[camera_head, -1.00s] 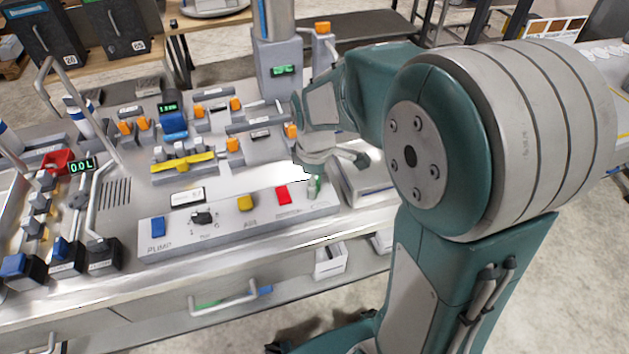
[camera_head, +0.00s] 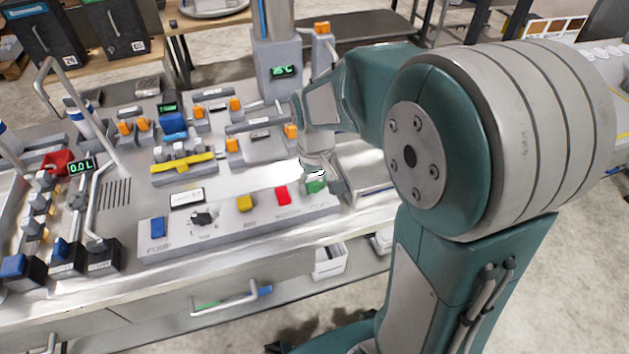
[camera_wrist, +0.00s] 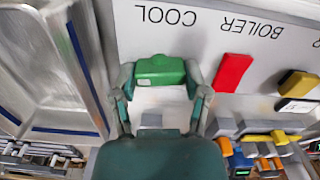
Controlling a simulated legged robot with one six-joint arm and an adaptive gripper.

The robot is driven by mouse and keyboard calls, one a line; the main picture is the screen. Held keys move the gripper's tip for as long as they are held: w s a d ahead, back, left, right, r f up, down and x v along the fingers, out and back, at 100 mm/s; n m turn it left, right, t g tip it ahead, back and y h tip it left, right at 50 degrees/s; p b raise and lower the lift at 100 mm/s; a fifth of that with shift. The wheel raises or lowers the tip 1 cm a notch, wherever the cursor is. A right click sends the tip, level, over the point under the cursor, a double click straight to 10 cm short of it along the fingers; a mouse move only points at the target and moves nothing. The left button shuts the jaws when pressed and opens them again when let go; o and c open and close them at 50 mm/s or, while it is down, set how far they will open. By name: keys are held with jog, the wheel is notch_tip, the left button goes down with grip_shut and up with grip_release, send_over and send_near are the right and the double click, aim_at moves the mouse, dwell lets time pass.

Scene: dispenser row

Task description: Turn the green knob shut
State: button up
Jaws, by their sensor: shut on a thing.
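The green knob (camera_head: 316,186) is at the right end of the sloped control panel (camera_head: 222,229), right of the red knob (camera_head: 283,195). My gripper (camera_head: 314,177) reaches down over it and hides part of it. In the wrist view the green knob (camera_wrist: 160,70) sits between the two fingertips of my gripper (camera_wrist: 158,78), one at each end, and the gripper is shut on it. The knob's long side runs roughly along the line of the upside-down label COOL. The red knob (camera_wrist: 232,73), beside the label BOILER, points in a different direction.
Yellow (camera_head: 245,203), black (camera_head: 202,218) and blue (camera_head: 158,227) controls continue leftward along the panel. Orange-handled valves and pipes crowd the bench behind. A metal tray (camera_wrist: 55,65) lies close beside the knob. A drawer handle (camera_head: 224,300) sticks out at the bench front.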

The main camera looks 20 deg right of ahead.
aim_at(314, 182)
jog(key=shift+m, duration=0.8)
jog(key=o, duration=1.2)
jog(key=shift+c, duration=0.2)
notch_tip(314, 182, up, 12)
jog(key=shift+a+f, duration=0.1)
